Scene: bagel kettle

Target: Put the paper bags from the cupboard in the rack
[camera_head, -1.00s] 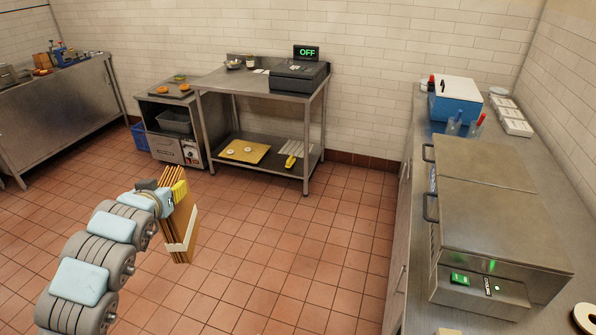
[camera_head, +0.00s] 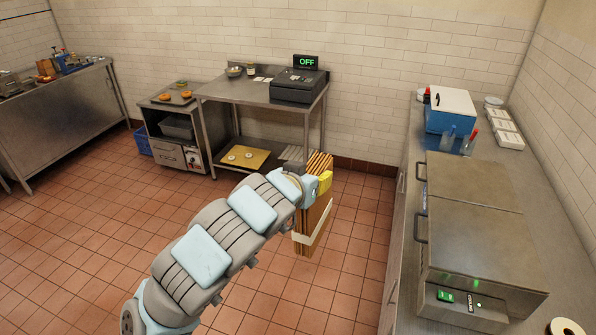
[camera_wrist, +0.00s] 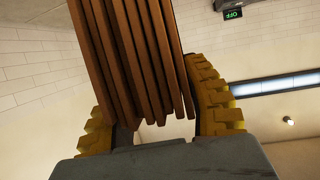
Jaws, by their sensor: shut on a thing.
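A bundle of brown paper bags (camera_head: 313,222) with a pale band round its lower part hangs upright in my gripper (camera_head: 318,183). The gripper is shut on the bundle near its top, and the bundle is held in the air in front of the steel table. In the wrist view the bags (camera_wrist: 135,60) stand as several brown edges between the yellow ridged fingers of the gripper (camera_wrist: 160,110). I cannot make out the rack or the cupboard for certain.
A steel table (camera_head: 245,92) with a cash register (camera_head: 298,86) stands behind; its lower shelf holds a yellow board (camera_head: 243,157). A steel counter at right carries a large lidded kettle (camera_head: 480,235) and a blue box (camera_head: 450,110). Tiled floor (camera_head: 100,220) is free at left.

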